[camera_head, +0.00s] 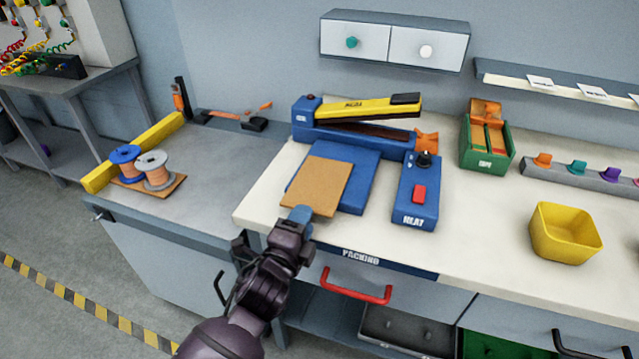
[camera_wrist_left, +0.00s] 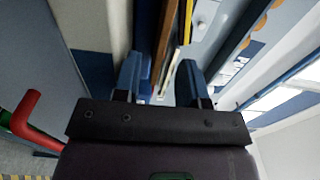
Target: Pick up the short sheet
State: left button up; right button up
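A flat brown sheet (camera_head: 320,183) shows in the head view over the front left of the blue plate of the yellow-handled machine (camera_head: 358,195). I cannot tell whether it is the short sheet, or whether it lies flat on the plate. My left gripper (camera_head: 300,214) is at the sheet's near edge, its blue fingertip overlapping it in the picture. In the left wrist view the two blue fingers (camera_wrist_left: 160,82) stand well apart, with a thin brown strip, seemingly the sheet edge-on, between them. Contact is not clear. My right gripper is not in view.
A blue HEAT box (camera_head: 415,192) with a red button stands right of the plate. A green box (camera_head: 487,143) and a yellow bin (camera_head: 565,234) are further right. Two wire spools (camera_head: 140,168) sit on the left bench. A red drawer handle (camera_head: 356,288) projects below the counter.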

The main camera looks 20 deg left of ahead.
pick_arm(q)
jog(key=shift+w, duration=0.95)
jog(key=shift+w+d, duration=0.1)
jog(key=shift+w, duration=0.15)
grip_shut()
